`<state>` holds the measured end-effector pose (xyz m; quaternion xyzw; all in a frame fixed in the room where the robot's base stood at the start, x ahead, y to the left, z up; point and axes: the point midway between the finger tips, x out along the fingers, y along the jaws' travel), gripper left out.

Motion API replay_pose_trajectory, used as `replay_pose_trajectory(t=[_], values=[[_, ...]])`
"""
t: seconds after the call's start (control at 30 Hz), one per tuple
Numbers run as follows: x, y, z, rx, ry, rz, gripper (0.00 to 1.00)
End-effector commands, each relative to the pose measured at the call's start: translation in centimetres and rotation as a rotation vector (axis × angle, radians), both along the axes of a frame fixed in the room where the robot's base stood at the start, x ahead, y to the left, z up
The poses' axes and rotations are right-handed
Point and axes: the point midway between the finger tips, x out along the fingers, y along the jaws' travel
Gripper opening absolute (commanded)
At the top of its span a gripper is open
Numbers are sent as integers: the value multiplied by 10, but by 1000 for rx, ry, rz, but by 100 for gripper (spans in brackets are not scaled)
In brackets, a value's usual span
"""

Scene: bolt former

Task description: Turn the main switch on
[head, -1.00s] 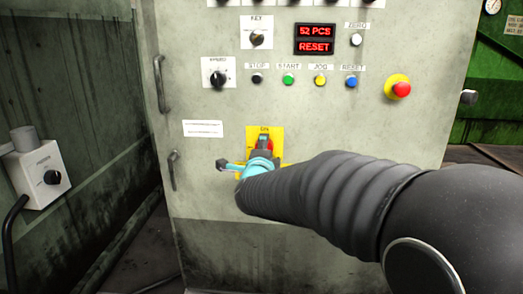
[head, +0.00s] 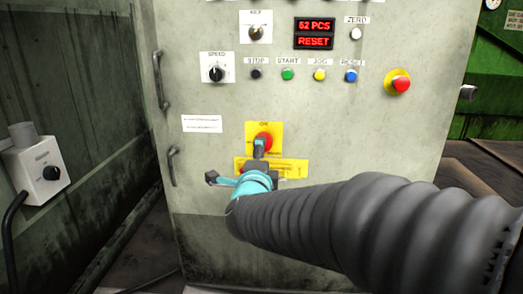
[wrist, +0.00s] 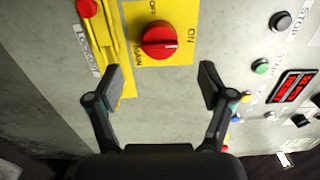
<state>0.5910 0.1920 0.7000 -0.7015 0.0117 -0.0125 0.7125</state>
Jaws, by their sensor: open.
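The main switch is a round red knob (head: 264,139) on a yellow plate (head: 250,129), on the front of the grey cabinet. In the wrist view the knob (wrist: 158,41) shows whole. A pale line on it points right, to the side with the ON label (wrist: 190,32). The OFF label (wrist: 153,6) is at the top of that picture. My gripper (wrist: 161,84) is open and empty, its fingers apart from each other. In the wrist view the fingertips lie below the knob. In the head view my gripper partly covers the knob's lower side.
A yellow strip with a red round part (wrist: 88,8) lies beside the switch plate. Above it are the start button (head: 288,74), other buttons, the speed knob (head: 216,73) and a red emergency stop (head: 398,83). A grey box (head: 38,172) is at the left.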

Motion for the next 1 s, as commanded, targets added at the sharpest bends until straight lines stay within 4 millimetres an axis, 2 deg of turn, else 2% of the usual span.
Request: replay_pose_trajectory(t=[0.1, 0.3, 0.77, 0.87, 1.0], values=[[-19, 2, 0, 0, 0, 3, 81], [-35, 2, 0, 0, 0, 1, 81], [-37, 3, -2, -30, 10, 7, 81], [-38, 18, -15, -107, 66, 80, 81], [-50, 57, -53, -308, 187, 293, 81]])
